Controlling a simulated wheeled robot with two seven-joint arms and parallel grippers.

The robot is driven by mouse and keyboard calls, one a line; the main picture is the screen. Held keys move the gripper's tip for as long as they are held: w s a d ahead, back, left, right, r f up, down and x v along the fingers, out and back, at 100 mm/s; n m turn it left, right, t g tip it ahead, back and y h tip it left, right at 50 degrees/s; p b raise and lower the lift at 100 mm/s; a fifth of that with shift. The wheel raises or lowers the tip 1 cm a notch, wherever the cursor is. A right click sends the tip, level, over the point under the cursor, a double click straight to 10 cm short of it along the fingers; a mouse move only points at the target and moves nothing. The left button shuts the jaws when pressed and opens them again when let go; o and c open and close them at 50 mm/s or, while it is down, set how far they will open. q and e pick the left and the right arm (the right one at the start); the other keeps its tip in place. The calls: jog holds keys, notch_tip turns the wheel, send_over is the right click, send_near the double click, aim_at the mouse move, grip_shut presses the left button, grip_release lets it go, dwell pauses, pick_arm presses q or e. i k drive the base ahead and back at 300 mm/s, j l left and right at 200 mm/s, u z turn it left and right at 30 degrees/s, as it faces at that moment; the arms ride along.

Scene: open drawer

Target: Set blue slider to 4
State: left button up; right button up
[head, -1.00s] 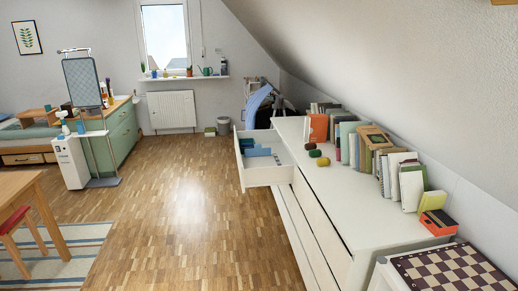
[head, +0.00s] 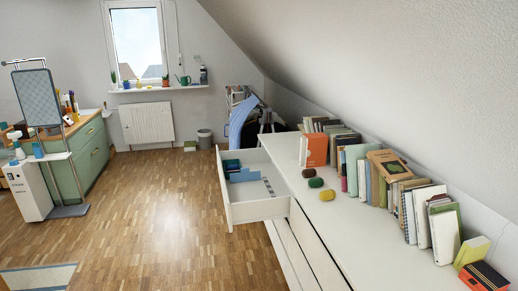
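No slider can be clearly made out from here. An open white drawer (head: 262,210) sticks out to the left from the far end of the long white dresser (head: 372,245). Blue items (head: 243,175) lie in the drawer, toward its far left part. Small dark marks (head: 268,187) show on the drawer floor to their right, too small to read. Whether any of these belongs to a slider I cannot tell. Neither of my grippers is in view.
A row of books (head: 385,185) stands along the dresser's wall side. Small red (head: 309,173), green (head: 316,183) and yellow (head: 327,195) objects lie on its top. The wooden floor (head: 165,225) left of the drawer is clear. A green cabinet (head: 90,155) stands at left.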

aim_at(245, 176)
jog(key=i+j, duration=0.15)
jog(key=i, duration=0.35)
jog(key=i+j, duration=0.2)
jog(key=i, duration=0.25)
jog(key=i+j, duration=0.15)
jog(key=i, duration=0.35)
jog(key=i+j+z, duration=0.1)
jog(key=i, duration=0.4)
jog(key=i+j, duration=0.25)
jog(key=i, duration=0.2)
jog(key=i+j, duration=0.2)
jog(key=i, duration=0.3)
